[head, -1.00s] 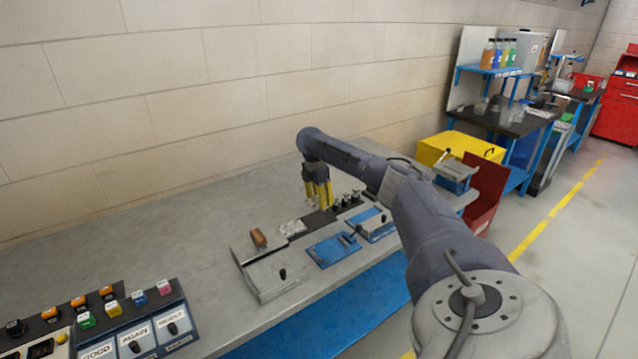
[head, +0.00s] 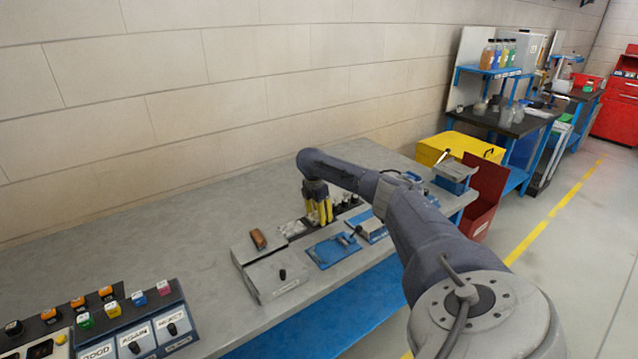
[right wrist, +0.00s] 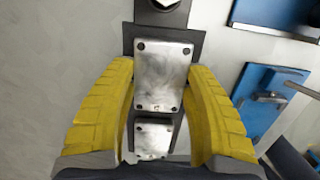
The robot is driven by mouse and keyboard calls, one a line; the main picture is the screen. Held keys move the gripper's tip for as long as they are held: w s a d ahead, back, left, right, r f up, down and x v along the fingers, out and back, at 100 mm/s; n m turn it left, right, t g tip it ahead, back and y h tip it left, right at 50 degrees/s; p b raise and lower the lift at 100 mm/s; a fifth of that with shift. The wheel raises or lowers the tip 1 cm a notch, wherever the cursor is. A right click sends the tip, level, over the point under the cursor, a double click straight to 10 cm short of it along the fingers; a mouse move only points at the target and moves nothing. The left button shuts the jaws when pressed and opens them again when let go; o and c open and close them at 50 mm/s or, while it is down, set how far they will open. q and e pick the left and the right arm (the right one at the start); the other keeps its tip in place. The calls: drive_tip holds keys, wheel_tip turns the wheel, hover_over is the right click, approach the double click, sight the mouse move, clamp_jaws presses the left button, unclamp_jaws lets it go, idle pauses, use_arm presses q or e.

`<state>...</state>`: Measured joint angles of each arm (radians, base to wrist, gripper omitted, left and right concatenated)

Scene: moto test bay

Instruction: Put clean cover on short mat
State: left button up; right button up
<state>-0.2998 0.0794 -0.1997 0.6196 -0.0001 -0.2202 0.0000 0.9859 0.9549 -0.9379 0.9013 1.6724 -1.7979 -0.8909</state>
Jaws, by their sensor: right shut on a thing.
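My right gripper (head: 320,212) is low over the bench, its yellow fingers closed on the two sides of a silver cover (right wrist: 163,78) with a hole near each corner. The cover lies flat over a dark mat (right wrist: 195,45), whose edges show around it in the right wrist view; I cannot tell whether it touches the mat. A second silver plate (right wrist: 155,138) shows below it in that view, and in the head view it (head: 291,228) lies left of the gripper. In the head view the fingers hide the held cover. My left gripper is out of view.
Dark upright parts (head: 347,200) stand just right of the gripper. Blue plates (head: 328,253) lie in front of it. A grey fixture (head: 272,280) with a black knob and a brown block (head: 258,239) are to the left. The bench behind is clear.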

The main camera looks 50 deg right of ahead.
sight(315, 216)
drive_tip(key=shift+f, duration=0.1)
drive_tip(key=o, duration=1.2)
drive_tip(key=r, duration=0.4)
drive_tip(key=a+r, duration=0.1)
drive_tip(key=r, duration=0.7)
drive_tip(key=shift+w+a+r, duration=0.1)
drive_tip(key=shift+w+a, duration=0.1)
